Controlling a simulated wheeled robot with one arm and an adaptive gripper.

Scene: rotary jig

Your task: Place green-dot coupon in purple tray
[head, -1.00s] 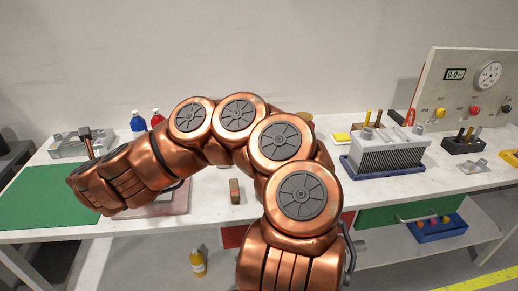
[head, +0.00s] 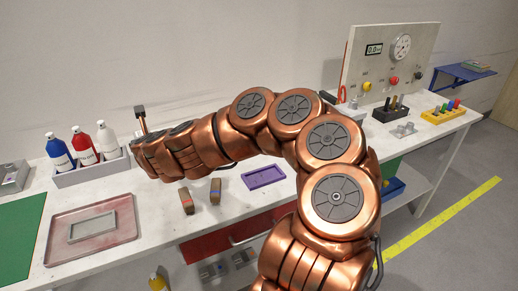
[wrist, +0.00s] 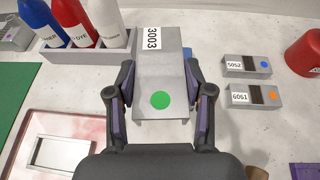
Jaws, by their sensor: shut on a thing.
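The green-dot coupon (wrist: 160,70) is a grey block with a label reading 3003 and a green dot at its near end. In the wrist view my gripper (wrist: 161,100) is shut on it, one finger on each side. It appears held above the bench, though the height is hard to judge. In the head view my arm hides the fingers and most or all of the coupon. The purple tray (head: 264,177) lies empty on the bench, right of my gripper. Its corner shows at the lower right of the wrist view (wrist: 305,171).
Two other coupons, blue-dot (wrist: 247,66) and orange-dot (wrist: 254,94), lie between my gripper and the purple tray. A bottle rack (head: 92,172) stands at left, behind a reddish tray (head: 60,248) with a grey frame. A red object (wrist: 305,55) is at the wrist view's right.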

